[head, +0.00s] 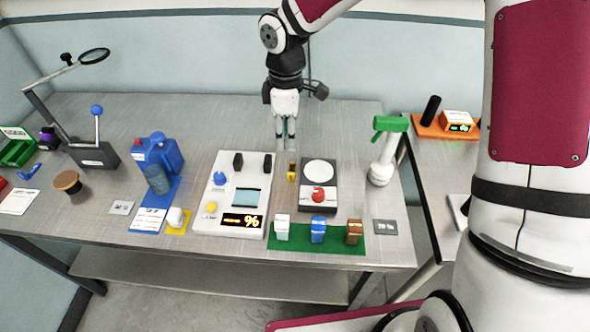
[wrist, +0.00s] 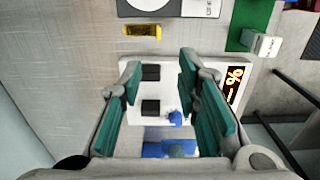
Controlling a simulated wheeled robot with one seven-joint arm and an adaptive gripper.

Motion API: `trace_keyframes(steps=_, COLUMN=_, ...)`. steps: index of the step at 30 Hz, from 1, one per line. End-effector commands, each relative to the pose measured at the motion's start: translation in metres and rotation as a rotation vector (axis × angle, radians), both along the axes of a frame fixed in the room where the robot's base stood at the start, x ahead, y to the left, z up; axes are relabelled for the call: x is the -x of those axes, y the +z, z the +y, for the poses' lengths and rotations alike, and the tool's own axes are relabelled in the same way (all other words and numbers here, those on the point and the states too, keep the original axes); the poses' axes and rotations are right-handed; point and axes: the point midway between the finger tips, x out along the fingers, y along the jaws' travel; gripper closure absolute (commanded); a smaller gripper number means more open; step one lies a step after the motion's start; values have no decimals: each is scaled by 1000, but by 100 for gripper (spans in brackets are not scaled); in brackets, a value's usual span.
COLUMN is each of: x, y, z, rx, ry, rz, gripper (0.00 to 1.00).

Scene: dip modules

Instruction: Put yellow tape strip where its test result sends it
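The yellow tape strip (head: 291,173) lies on the grey table in the narrow gap between a white tester and a dark plate device; the wrist view shows it above the fingers (wrist: 142,31). My gripper (head: 285,143) is above the table, just behind the strip in the head view. In the wrist view my gripper (wrist: 160,68) is open and empty, its teal pads wide apart. The white tester (head: 211,205) has two black blocks, a blue knob, a yellow button and a lit display with a % sign (head: 243,221).
The dark device (head: 333,173) has a round white plate and red knob. A green mat (head: 319,240) holds white, blue and brown pieces in front.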

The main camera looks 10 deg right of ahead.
Motion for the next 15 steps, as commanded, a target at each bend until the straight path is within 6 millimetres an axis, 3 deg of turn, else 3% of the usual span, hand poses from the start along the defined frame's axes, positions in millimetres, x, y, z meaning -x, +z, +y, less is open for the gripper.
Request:
trace_keyframes(steps=9, x=2, y=-57, z=0, rx=0, ry=1, rz=4, gripper=70)
trace_keyframes(steps=15, x=1, y=-78, z=-1, rx=1, ry=-1, rz=2, gripper=70)
